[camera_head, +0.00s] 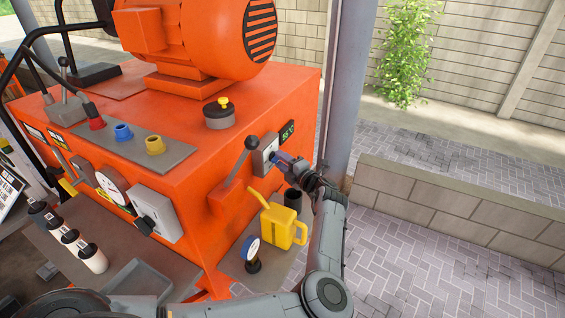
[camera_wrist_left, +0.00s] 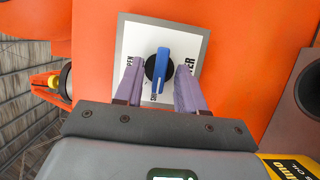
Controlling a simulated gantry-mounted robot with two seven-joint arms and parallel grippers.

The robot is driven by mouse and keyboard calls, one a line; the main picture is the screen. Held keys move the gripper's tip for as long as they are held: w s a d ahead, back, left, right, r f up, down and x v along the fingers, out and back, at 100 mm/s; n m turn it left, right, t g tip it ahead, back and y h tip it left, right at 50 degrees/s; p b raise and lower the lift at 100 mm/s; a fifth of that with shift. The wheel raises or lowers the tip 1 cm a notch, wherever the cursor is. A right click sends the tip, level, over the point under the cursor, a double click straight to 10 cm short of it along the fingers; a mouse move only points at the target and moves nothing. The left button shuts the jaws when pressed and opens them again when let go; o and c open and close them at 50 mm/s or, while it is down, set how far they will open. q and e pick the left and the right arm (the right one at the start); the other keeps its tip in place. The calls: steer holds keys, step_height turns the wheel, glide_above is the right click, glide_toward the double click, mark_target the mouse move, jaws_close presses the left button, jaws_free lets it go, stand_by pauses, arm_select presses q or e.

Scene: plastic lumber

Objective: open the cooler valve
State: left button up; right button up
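The cooler valve is a black round knob with a blue handle (camera_wrist_left: 160,72) on a white, dark-edged plate (camera_wrist_left: 135,42). In the wrist view the handle stands nearly upright in the picture, with "OPEN" lettering at its left and partly covered lettering at its right. In the head view the plate (camera_head: 262,150) is on the orange machine's side, its knob largely hidden by my gripper. My left gripper (camera_wrist_left: 157,64) is open, its two purple fingers on either side of the blue handle with gaps visible. It also shows in the head view (camera_head: 279,159). My right gripper is not in view.
A yellow can (camera_head: 283,225) and a blue-rimmed gauge (camera_head: 251,249) are below on a shelf. Paved ground to the right is clear.

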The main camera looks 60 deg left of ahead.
arm_select(q)
steer(key=shift+c, duration=0.3)
jaws_close()
steer(key=shift+r, duration=0.1)
steer(key=m+g+h+b, duration=0.1)
steer(key=m+h+b, duration=0.1)
steer(key=m, duration=0.2)
steer(key=m+g+h+b, duration=0.1)
steer(key=m+h+b, duration=0.1)
steer(key=m, duration=0.2)
steer(key=m+g+h+b, duration=0.1)
steer(key=m+h+b, duration=0.1)
steer(key=m, duration=0.3)
steer(key=shift+w+a+r+g, duration=0.25)
steer(key=shift+w+r+g, duration=0.1)
steer(key=shift+w+g, duration=0.05)
stand_by(0.3)
stand_by(0.4)
